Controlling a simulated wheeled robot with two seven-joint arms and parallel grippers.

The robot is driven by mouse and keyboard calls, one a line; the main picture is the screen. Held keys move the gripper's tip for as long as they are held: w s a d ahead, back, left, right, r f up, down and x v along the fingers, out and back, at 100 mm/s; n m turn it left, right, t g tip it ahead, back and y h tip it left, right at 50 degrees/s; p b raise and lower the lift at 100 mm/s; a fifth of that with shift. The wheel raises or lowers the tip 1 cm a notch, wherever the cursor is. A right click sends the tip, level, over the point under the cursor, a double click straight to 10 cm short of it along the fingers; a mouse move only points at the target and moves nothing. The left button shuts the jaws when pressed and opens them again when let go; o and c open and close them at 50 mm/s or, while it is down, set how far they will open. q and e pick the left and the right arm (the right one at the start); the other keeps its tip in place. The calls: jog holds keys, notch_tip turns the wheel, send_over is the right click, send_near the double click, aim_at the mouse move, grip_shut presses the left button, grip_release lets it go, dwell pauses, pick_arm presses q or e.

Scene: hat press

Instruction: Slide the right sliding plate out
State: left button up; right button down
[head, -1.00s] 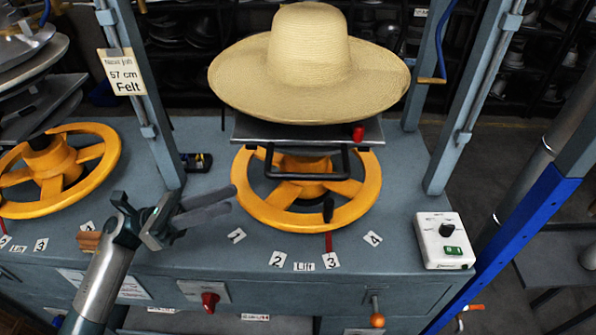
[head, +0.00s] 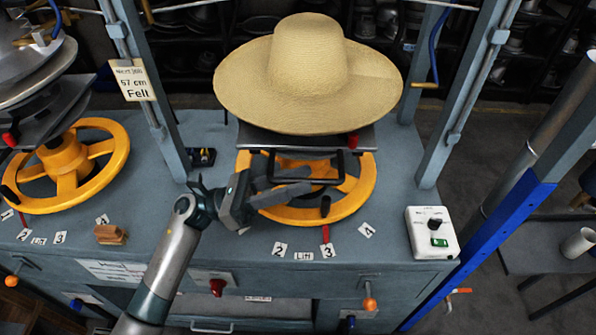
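The right sliding plate (head: 252,137) is a flat grey plate at mid-height in the right press, under a wide-brimmed straw hat (head: 308,75). Its black bar handle (head: 341,165) sticks out at the front. A red knob (head: 353,141) is at the plate's front right. My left gripper (head: 308,181) reaches in from the left, its two dark fingers pointing right and a little apart. They overlap the left part of the handle in the picture. I cannot tell whether they touch it. My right gripper is out of view.
The yellow handwheel (head: 356,205) lies below the plate. A blue-grey post (head: 160,95) stands left of it and another (head: 458,110) right. A white control box (head: 432,233) sits at the table's right. A second press with a yellow wheel (head: 67,170) is at left.

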pick_arm(q)
jog(key=shift+d+r, duration=0.1)
jog(key=shift+d, duration=0.25)
grip_shut()
